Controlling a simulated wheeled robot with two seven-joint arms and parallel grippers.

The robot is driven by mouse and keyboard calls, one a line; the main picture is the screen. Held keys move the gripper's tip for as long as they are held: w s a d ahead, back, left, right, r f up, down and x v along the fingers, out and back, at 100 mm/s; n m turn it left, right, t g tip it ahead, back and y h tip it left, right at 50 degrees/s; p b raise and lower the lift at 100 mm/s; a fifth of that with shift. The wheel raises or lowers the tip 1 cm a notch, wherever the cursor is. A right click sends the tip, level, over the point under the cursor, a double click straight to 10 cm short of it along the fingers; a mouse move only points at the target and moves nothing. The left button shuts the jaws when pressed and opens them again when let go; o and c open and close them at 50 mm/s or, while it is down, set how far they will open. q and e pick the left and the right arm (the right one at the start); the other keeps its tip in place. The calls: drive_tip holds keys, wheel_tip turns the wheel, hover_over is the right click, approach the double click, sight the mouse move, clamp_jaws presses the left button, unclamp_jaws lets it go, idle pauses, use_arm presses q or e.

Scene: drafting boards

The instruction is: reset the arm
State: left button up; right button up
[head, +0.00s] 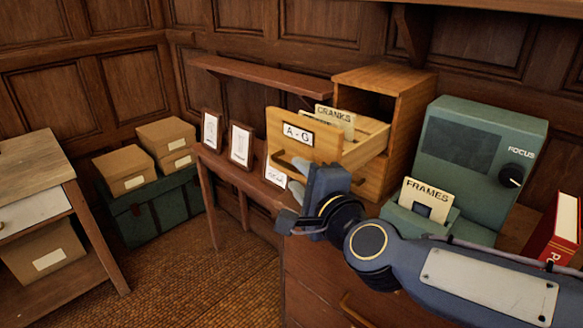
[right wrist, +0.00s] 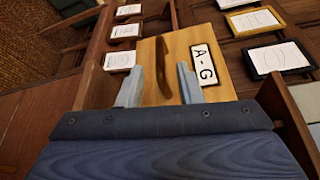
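My right gripper (head: 292,194) reaches in from the right, in front of the pulled-out wooden drawer (head: 275,135) marked A - G. In the right wrist view its two fingers (right wrist: 160,86) are apart. The drawer's brown handle (right wrist: 162,66) shows between them in the picture; nothing is gripped. The drawer front is also in that view, with its A - G label (right wrist: 203,64). In the head view a card reading CRANKS (head: 335,120) stands in the drawer. My left gripper is not in view.
The wooden cabinet (head: 402,110) stands beside a green device (head: 468,150) with a FOCUS knob. A red book (head: 562,230) is at the right edge. Small framed pictures (head: 241,146) stand left of the drawer.

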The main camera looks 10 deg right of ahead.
drive_tip(key=shift+v, duration=1.1)
drive_tip(key=s+d+f+n+g+p, duration=0.4)
drive_tip(key=s+n, duration=0.3)
drive_tip(key=s, duration=0.3)
drive_tip(key=s+d+f+n+g+p, duration=0.4)
drive_tip(key=s+d+f+n+g, duration=0.2)
drive_tip(key=s, duration=0.4)
drive_tip(key=shift+s+d+f+n+g+h, duration=0.25)
drive_tip(key=shift+d+f+n+g+h, duration=0.25)
drive_tip(key=shift+n, duration=0.7)
drive_tip(key=shift+f, duration=0.1)
idle(0.9)
